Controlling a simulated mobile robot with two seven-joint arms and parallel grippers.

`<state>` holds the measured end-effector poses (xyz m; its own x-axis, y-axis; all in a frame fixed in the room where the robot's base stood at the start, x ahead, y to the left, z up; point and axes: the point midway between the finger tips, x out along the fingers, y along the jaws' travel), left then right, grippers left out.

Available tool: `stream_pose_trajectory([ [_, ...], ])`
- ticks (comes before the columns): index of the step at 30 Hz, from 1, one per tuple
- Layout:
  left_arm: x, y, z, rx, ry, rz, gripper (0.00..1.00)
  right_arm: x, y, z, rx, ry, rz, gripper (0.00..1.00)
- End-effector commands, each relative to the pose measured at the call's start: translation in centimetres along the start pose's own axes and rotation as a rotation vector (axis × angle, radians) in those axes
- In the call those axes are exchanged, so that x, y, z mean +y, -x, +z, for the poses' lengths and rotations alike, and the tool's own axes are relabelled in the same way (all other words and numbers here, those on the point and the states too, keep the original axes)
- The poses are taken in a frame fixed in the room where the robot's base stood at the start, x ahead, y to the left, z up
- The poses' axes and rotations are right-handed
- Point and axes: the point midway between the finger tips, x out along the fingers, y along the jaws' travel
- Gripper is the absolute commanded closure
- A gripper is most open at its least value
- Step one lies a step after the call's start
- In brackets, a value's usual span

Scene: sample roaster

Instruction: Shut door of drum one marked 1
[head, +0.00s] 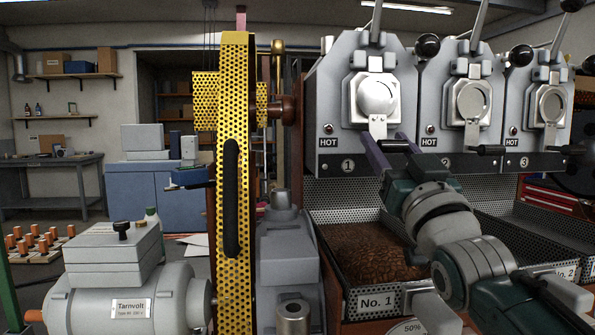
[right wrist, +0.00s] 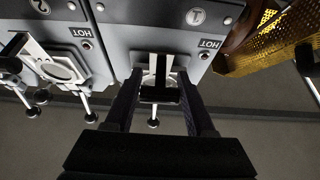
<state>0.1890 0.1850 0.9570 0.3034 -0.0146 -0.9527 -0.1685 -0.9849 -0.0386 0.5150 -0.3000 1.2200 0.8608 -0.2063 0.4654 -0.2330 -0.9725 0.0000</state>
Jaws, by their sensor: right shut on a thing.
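Drum one (head: 335,100) has the number plate 1 (head: 347,166) and a HOT label on its grey front. Its door (head: 377,98) is a pale, rounded metal piece in the middle of that front. A metal tab (head: 378,127) hangs below it, leading to a black bar handle (right wrist: 160,95). I cannot tell how far the door stands from the front. My right gripper (head: 388,152) reaches in from the lower right, and its two fingers are either side of the handle, shut on it. In the right wrist view the gripper (right wrist: 158,100) partly hides the door. My left gripper is not in view.
Drum two (head: 473,100) and drum three (head: 552,105) stand to the right with similar doors and levers. A bean tray marked No. 1 (head: 378,302) lies below. A yellow perforated guard (head: 235,280) and a grey motor (head: 130,300) stand left.

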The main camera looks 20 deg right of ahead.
Motion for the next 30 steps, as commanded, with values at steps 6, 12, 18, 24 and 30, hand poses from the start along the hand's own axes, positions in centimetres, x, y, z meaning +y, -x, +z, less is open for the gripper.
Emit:
stream_pose_trajectory([
  [6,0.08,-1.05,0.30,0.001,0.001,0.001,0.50,0.05,-0.28,1.06,-0.011,0.001,0.001,1.00],
  [12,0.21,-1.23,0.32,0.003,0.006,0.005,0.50,0.05,-0.46,1.24,-0.013,0.000,0.001,1.00],
  [18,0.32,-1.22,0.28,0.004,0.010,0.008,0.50,0.04,-0.52,1.21,-0.013,0.001,0.001,1.00],
  [24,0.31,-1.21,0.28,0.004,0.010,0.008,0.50,0.04,-0.53,1.18,-0.012,0.001,0.001,1.00],
  [30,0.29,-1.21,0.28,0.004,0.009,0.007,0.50,0.03,-0.52,1.14,-0.010,0.001,0.001,0.25],
])
